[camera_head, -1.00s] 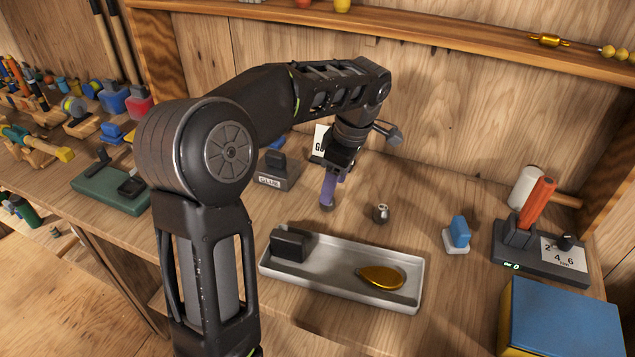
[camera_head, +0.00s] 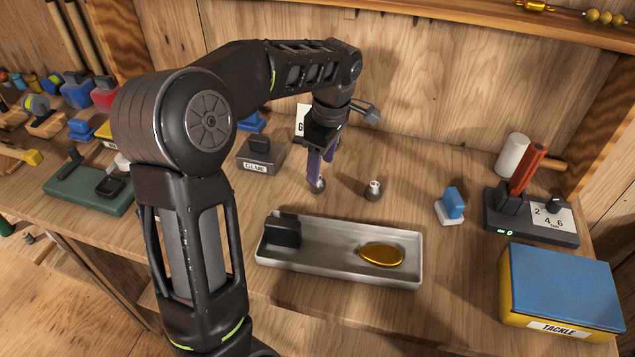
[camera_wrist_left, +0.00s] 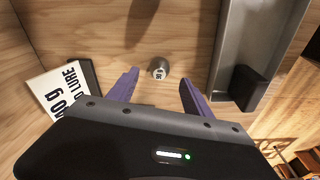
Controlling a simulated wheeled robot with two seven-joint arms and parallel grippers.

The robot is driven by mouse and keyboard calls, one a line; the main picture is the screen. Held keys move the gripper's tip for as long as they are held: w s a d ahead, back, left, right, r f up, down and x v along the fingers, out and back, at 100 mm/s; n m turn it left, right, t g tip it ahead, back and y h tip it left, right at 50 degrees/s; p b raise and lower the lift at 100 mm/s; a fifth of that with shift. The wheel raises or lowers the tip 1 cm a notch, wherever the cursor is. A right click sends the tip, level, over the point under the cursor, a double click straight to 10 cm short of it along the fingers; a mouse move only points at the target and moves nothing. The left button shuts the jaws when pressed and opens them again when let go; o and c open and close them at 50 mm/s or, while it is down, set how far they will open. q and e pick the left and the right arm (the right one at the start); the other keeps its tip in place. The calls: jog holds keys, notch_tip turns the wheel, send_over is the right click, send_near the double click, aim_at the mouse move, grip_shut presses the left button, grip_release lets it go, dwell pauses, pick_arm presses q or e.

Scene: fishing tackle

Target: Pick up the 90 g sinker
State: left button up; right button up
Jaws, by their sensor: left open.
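A small grey sinker (camera_head: 319,186) stands on the bench at the tips of my left gripper (camera_head: 320,170) in the head view, partly hidden by a purple finger. In the left wrist view one small round sinker (camera_wrist_left: 159,68) shows between and just beyond the spread fingers of my left gripper (camera_wrist_left: 159,78). Its label is too small to read surely, though it may say 90. My left gripper is open and empty. A second grey sinker (camera_head: 374,189) stands to the right, apart from the fingers. My right gripper is out of view.
A grey tray (camera_head: 345,272) with a black block (camera_head: 282,230) and a gold lure (camera_head: 382,254) lies in front. A white card (camera_wrist_left: 60,92) is beside the gripper. A GLUE block (camera_head: 260,155) stands left. A blue item (camera_head: 453,204), scale (camera_head: 530,222) and tackle box (camera_head: 560,285) are right.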

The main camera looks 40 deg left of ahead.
pick_arm(q)
jog(key=shift+f, duration=0.2)
jog(key=f, duration=0.3)
jog(key=a+f+p, duration=0.1)
jog(key=f, duration=0.1)
jog(key=shift+c, duration=0.5)
grip_shut()
dwell(0.6)
jog(key=shift+r, duration=0.1)
